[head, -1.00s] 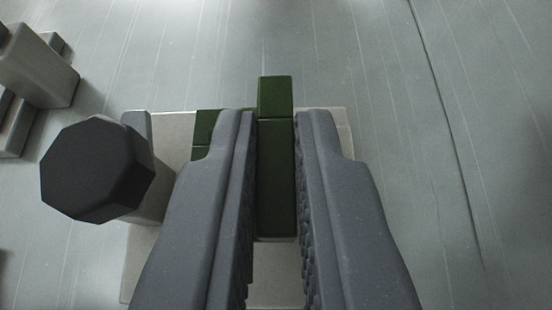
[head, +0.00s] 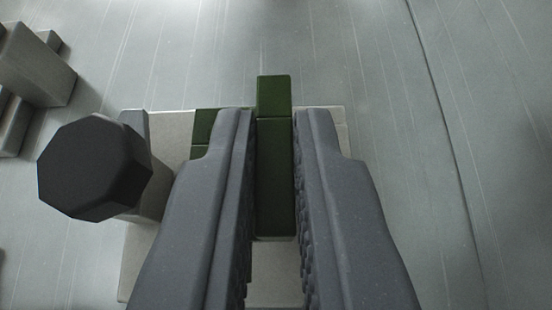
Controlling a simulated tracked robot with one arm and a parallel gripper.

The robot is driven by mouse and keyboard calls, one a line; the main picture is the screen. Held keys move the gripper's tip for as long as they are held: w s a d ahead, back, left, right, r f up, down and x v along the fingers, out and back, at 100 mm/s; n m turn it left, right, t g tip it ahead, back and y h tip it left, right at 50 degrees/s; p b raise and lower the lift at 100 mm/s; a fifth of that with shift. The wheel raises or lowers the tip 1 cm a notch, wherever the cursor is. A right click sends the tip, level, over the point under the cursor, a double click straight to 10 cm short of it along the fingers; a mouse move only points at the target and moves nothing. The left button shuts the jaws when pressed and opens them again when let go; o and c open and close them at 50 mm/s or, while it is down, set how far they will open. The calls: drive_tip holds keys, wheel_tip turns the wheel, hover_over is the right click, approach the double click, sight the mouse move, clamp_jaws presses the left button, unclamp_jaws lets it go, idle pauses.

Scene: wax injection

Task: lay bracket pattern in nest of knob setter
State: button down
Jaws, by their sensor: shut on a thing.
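The green bracket pattern (head: 274,170) stands between the two grey fingers of my gripper (head: 275,130), which is shut on it. Its raised block shows at the far end, and a side part shows to the left of the left finger. Below it is a pale square plate (head: 140,265), which looks like the base of the knob setter. A dark eight-sided knob (head: 92,168) on a grey post stands at the plate's left edge. The nest is hidden by the fingers and the bracket. I cannot tell whether the bracket touches the plate.
A grey stepped block (head: 35,65) stands at the upper left. A dark thing is cut off at the left edge. The grey floor surface (head: 400,90) to the right and beyond the plate is clear, with a dark seam at the right.

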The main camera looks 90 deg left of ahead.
sight(279, 241)
drive_tip(key=shift+f+b, duration=0.45)
drive_tip(key=shift+f, duration=1.15)
idle(0.3)
drive_tip(key=c, duration=1.4)
unclamp_jaws()
drive_tip(key=shift+d, duration=0.1)
drive_tip(key=shift+c, duration=0.2)
drive_tip(key=shift+o, duration=0.2)
drive_tip(key=shift+r, duration=0.1)
drive_tip(key=shift+w+d+r, duration=0.1)
drive_tip(key=shift+d, duration=0.3)
drive_tip(key=b+v, duration=0.2)
drive_tip(key=v, duration=1)
drive_tip(key=shift+s+d+r, duration=0.25)
drive_tip(key=shift+s+d, duration=0.05)
drive_tip(key=shift+s, duration=0.05)
